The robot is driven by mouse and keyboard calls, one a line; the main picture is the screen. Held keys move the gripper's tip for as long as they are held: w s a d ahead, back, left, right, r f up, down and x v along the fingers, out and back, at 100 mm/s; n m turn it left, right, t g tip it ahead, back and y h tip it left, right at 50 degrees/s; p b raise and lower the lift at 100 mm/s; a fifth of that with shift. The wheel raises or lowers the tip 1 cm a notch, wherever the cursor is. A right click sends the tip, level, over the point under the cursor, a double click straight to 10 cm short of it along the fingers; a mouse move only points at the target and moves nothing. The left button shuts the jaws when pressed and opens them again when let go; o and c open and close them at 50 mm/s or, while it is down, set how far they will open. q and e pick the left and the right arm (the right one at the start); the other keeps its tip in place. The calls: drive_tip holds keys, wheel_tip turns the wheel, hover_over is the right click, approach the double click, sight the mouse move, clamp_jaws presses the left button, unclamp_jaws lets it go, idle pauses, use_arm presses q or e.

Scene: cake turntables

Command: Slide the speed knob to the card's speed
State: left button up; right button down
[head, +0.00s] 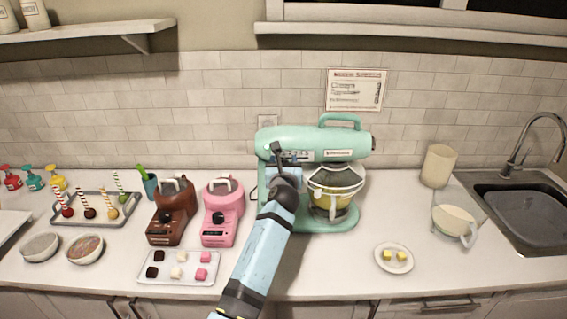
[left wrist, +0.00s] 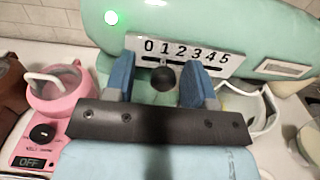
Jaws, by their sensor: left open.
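The mint-green mixer (head: 340,140) stands at the back of the counter. Its white speed scale, numbered 0 to 5, shows in the left wrist view (left wrist: 205,55). The round black speed knob (left wrist: 163,78) sticks out below the low-number end; its exact setting is hard to tell. My left gripper (left wrist: 160,82) is open, with one blue finger on each side of the knob and gaps between. It also shows at the mixer's front in the head view (head: 285,152). The card (head: 355,90) hangs on the tiled wall; its text is too small to read.
A glass bowl (head: 336,190) with yellow contents sits under the mixer head. Brown (head: 172,212) and pink (head: 222,212) machines stand left of my arm. A plate with yellow cubes (head: 394,268) lies front right, near a sink (head: 520,205).

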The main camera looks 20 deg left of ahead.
use_arm(q)
drive_tip(key=v, duration=0.7)
drive_tip(key=shift+b, duration=0.3)
drive_tip(key=shift+s, duration=0.15)
